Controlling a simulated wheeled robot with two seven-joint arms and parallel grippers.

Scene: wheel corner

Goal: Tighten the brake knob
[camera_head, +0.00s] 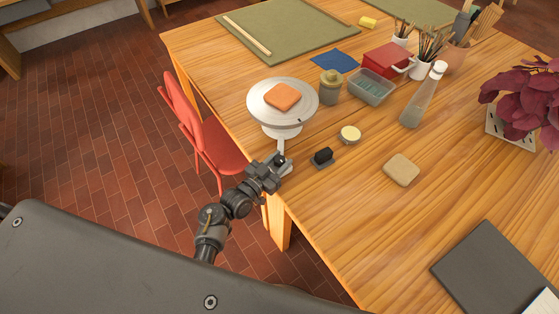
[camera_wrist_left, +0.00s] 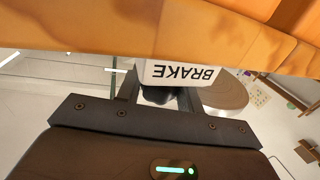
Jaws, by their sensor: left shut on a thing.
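The banding wheel (camera_head: 257,98) stands near the table's left edge, with an orange clay slab (camera_head: 282,97) on its round grey top. My left gripper (camera_head: 281,162) is at the table edge just in front of the wheel's foot. In the left wrist view a white plate (camera_wrist_left: 180,72) lettered BRAKE shows upside down. The dark brake knob (camera_wrist_left: 158,96) sits beside it, between the two fingers of my left gripper (camera_wrist_left: 160,92), which is shut on it. The knob is partly hidden by the gripper. My right gripper is not in view.
A small black block (camera_head: 322,156), a round cream-topped tin (camera_head: 349,134) and a tan block (camera_head: 401,170) lie right of the gripper. A red chair (camera_head: 205,135) is left of the table.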

